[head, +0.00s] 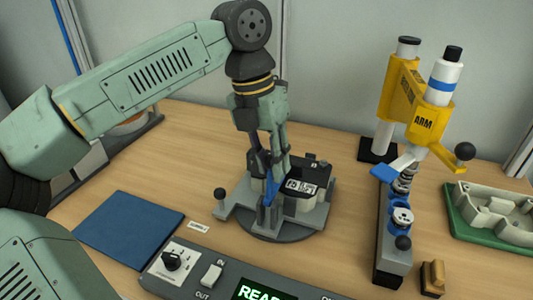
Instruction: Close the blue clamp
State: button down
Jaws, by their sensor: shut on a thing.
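The blue clamp (271,190) stands on a grey fixture (309,216) on a dark round base near the table's middle. Its blue lever rises between the fingers of my gripper (271,170). My gripper points down from above and is shut on the blue clamp. The fingers hide part of the lever, so I cannot tell its exact angle. A dark block with a white label (300,187) sits in the fixture just right of the fingers.
A green tray (480,230) lies at the far right. A control panel (215,280) runs along the front. A blue mat (128,228) lies front left.

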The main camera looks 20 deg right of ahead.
jog(key=shift+w+d, duration=0.15)
dwell(0.4)
jog(key=c, duration=1.5)
grip_release()
jog(key=shift+w+d, duration=0.1)
jog(key=shift+c, duration=0.2)
jog(key=shift+o, duration=1)
notch_tip(320, 180, up, 12)
jog(key=w+a, duration=0.1)
jog(key=shift+w+a+f, duration=0.15)
jog(key=shift+w+a, duration=0.15)
jog(key=shift+w, duration=0.1)
jog(key=shift+d, duration=0.1)
